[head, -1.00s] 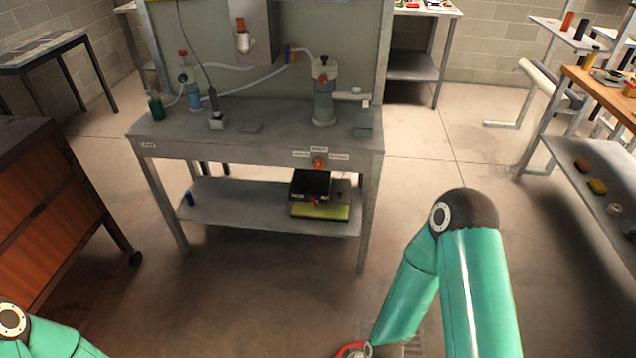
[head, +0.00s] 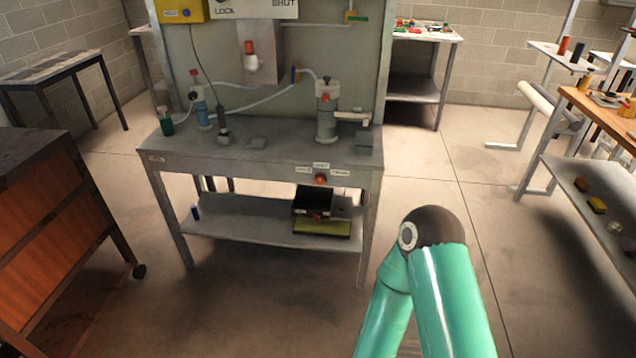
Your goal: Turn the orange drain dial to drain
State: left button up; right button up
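The orange drain dial (head: 320,180) sits on the front edge of the grey workbench (head: 270,167), right of its middle. Small white labels (head: 321,165) stand above it and to its sides, too small to read surely. My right arm rises from the bottom of the view, right of the bench's front, with its elbow up. Its gripper is below the picture edge. My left arm and gripper are out of view. Nothing of mine touches the dial.
The bench's lower shelf (head: 243,225) holds a black box (head: 313,200) just below the dial. A brown cabinet (head: 50,230) stands at left, a shelved table (head: 590,100) at right. The floor (head: 250,305) before the bench is clear.

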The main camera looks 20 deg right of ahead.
aim_at(320, 179)
jog(key=u, duration=0.05)
jog(key=i, duration=1)
jog(key=z, duration=0.05)
